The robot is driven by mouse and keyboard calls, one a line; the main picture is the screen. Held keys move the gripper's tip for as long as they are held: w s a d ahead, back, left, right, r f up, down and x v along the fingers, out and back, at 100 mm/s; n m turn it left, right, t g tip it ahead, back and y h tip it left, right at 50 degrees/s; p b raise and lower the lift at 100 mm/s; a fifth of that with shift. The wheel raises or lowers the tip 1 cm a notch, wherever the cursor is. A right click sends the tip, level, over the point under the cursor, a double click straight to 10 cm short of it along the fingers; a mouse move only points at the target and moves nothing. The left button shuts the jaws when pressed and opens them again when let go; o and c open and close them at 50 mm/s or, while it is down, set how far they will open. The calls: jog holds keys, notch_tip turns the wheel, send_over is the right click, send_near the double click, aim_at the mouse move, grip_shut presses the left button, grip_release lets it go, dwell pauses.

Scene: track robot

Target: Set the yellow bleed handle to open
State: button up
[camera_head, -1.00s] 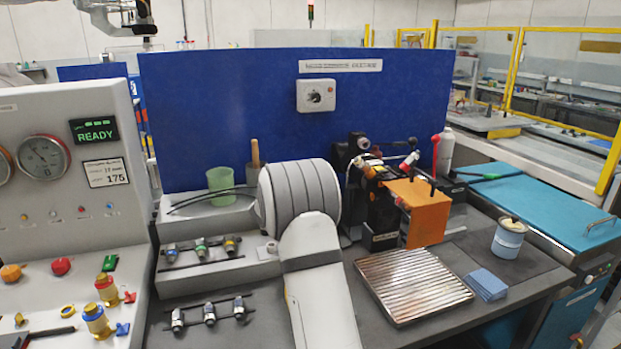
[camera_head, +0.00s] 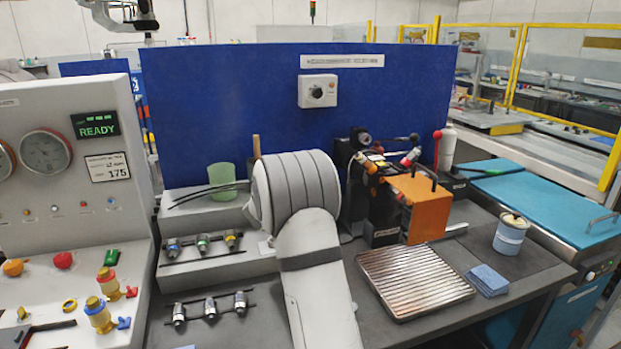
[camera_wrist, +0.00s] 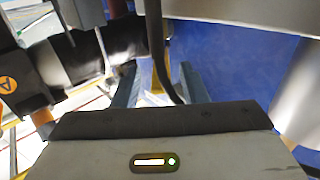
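My gripper (camera_wrist: 160,92) shows in the wrist view with its two blue-grey fingers apart. A dark rod (camera_wrist: 155,35) runs down between them, and a narrow yellow piece (camera_wrist: 160,74) shows beside it. I cannot tell whether this yellow piece is the bleed handle, or whether a finger touches it. In the head view my white arm hides the gripper. The black machine (camera_head: 385,215) with an orange guard (camera_head: 420,207) stands right of my arm. It carries several levers, including one with a red knob (camera_head: 437,134). No yellow bleed handle can be made out clearly there.
A ribbed metal plate (camera_head: 414,282), blue cloths (camera_head: 487,280) and a can (camera_head: 510,235) are on the bench at right. A green cup (camera_head: 221,181) and small fittings (camera_head: 203,244) are left of my arm. A blue panel (camera_head: 230,100) stands behind. The grey console (camera_head: 70,220) reads READY.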

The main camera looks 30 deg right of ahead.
jog(key=v, duration=0.5)
jog(key=shift+c, duration=0.2)
